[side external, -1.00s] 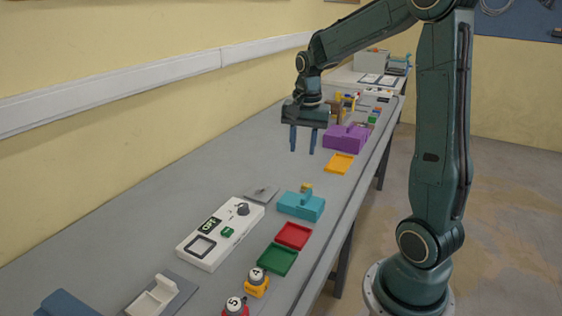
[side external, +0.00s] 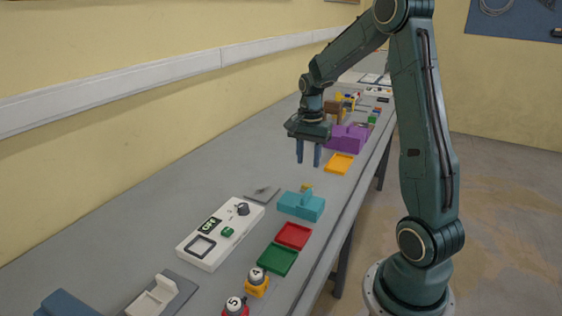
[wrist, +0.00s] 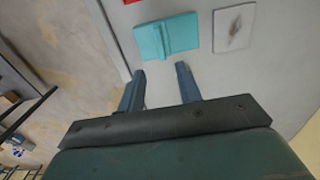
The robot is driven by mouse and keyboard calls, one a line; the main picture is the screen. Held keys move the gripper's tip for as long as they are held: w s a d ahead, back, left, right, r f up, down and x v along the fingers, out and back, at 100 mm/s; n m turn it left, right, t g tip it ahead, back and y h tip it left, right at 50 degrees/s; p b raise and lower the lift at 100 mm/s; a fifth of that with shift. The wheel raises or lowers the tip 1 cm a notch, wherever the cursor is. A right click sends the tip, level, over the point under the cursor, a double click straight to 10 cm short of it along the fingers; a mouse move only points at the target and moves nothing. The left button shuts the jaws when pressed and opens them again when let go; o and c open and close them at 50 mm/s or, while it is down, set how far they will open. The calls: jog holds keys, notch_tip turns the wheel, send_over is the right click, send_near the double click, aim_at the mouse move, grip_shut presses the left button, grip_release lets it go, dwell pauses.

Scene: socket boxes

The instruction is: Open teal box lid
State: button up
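The teal box (side external: 301,206) sits on the grey bench, with a raised teal block on its top. A small yellow piece (side external: 307,187) shows just behind it. The teal box also shows in the wrist view (wrist: 181,37), beyond the fingertips, and its lid looks closed. My gripper (side external: 309,165) hangs above the bench, behind and above the teal box, fingers pointing down. Its two fingers are apart with nothing between them, and they also show in the wrist view (wrist: 160,72). It does not touch the box.
A white device with a knob (side external: 220,234) stands left of the box, near a grey plate (side external: 262,193). Red (side external: 293,235), green (side external: 277,260) and yellow (side external: 339,163) trays lie along the right edge. A purple box (side external: 346,138) stands behind my gripper.

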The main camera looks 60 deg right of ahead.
aim_at(307, 193)
notch_tip(307, 193, down, 11)
jog(key=shift+f, duration=0.1)
dwell(0.4)
grip_shut()
